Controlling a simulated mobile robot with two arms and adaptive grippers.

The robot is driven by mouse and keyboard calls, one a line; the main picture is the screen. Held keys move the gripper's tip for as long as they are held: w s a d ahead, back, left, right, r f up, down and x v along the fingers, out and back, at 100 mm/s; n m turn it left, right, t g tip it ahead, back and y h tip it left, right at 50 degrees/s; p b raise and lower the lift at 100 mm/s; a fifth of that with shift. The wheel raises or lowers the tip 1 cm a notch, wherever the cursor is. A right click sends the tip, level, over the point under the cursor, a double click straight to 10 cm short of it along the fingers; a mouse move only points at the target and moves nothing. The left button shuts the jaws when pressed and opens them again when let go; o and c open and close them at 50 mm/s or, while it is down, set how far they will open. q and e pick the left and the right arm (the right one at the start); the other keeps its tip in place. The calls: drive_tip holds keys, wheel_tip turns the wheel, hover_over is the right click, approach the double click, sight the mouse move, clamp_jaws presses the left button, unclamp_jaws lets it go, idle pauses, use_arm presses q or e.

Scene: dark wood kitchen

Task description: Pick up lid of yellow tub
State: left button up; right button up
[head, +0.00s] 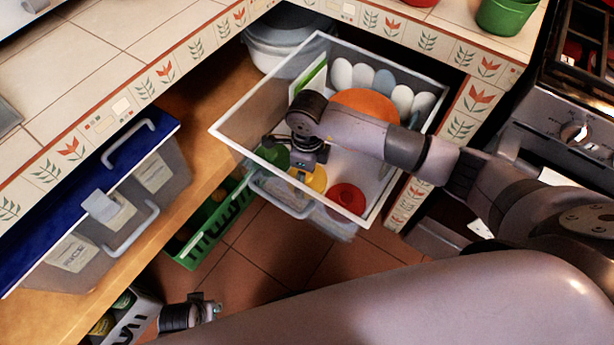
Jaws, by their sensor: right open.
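The yellow tub (310,180) stands in the pulled-out clear drawer (236,125), near its front wall. Its yellow top shows in part; my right gripper covers the rest. My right gripper (297,160) is open and points down over the tubs, just behind the yellow one. I cannot tell whether it touches the lid. A green tub (272,154) stands to the left and a red tub (346,197) to the right. My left gripper (210,309) is low at the bottom left, away from the drawer; its jaws are too small to read.
An orange round thing (368,103) and several white egg-like things (402,101) are at the drawer's back. A blue-lidded clear box (150,180) stands on the wooden shelf at left. A green crate (208,232) is below the drawer. The stove (570,130) is at right.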

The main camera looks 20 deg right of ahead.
drive_tip(key=c, duration=0.9)
drive_tip(key=shift+s+f, duration=0.1)
drive_tip(key=shift+s, duration=0.05)
drive_tip(key=c, duration=0.3)
